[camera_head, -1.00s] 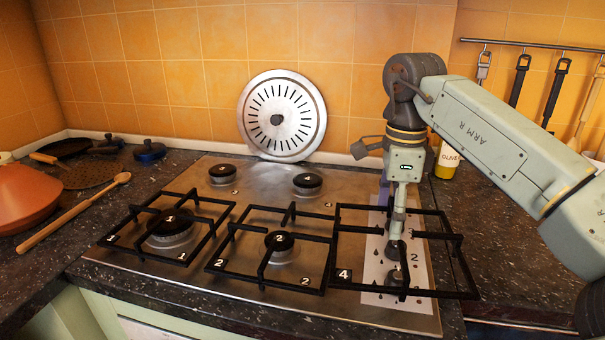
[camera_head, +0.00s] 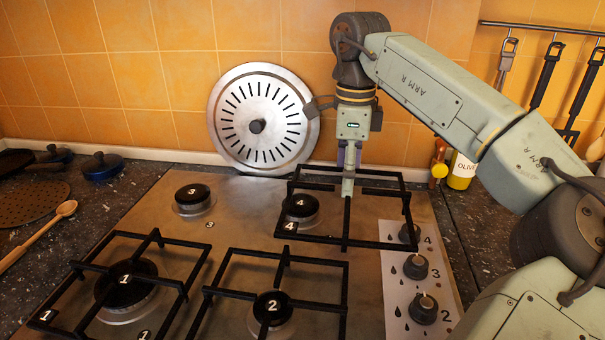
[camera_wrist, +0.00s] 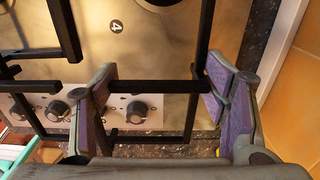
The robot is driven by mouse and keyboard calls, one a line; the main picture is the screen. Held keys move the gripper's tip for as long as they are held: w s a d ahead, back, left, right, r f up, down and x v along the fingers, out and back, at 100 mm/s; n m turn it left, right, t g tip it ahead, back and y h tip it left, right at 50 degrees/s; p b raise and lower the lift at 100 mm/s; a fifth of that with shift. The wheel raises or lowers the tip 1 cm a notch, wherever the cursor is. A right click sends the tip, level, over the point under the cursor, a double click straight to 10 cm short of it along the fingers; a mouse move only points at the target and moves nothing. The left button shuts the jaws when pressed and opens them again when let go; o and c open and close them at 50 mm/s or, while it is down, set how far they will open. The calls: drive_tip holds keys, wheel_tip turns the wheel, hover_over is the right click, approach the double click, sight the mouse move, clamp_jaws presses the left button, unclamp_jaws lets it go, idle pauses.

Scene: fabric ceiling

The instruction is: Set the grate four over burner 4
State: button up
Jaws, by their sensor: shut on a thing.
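Grate four (camera_head: 375,243) is a black square frame with inward prongs and a "4" tag at its front left corner. My gripper (camera_head: 347,188) is shut on it and points down from above. In the wrist view the purple-padded fingers (camera_wrist: 163,88) stand on either side of a grate bar. Burner 4 (camera_head: 300,207) has a black cap marked 4 and shows inside the left part of the frame, so the grate looks off-centre to its right. The gap between grate and hob is hard to judge. A dark round burner edge shows at the top of the wrist view.
Grates one (camera_head: 62,285) and two (camera_head: 320,311) sit over burners 1 (camera_head: 124,284) and 2 (camera_head: 272,308). Burner 3 (camera_head: 193,198) is bare. Control knobs (camera_head: 415,267) lie at the right. A round metal disc (camera_head: 262,155) leans on the wall behind the hob.

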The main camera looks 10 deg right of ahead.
drive_tip(key=w+a+f+p, duration=0.1)
drive_tip(key=w+a, duration=0.1)
drive_tip(key=w, duration=0.1)
drive_tip(key=w+a+f+p, duration=0.2)
drive_tip(key=w, duration=0.1)
drive_tip(key=w+a+f+p, duration=0.1)
drive_tip(key=w+p, duration=0.1)
drive_tip(key=w, duration=0.1)
drive_tip(key=shift+w+a+f, duration=0.2)
drive_tip(key=shift+w+a, duration=0.2)
drive_tip(key=shift+f, duration=0.1)
drive_tip(key=shift+f, duration=0.35)
drive_tip(key=shift+f+b, duration=0.2)
drive_tip(key=shift+b, duration=0.1)
drive_tip(key=o, duration=1.6)
drive_tip(key=shift+c, duration=0.2)
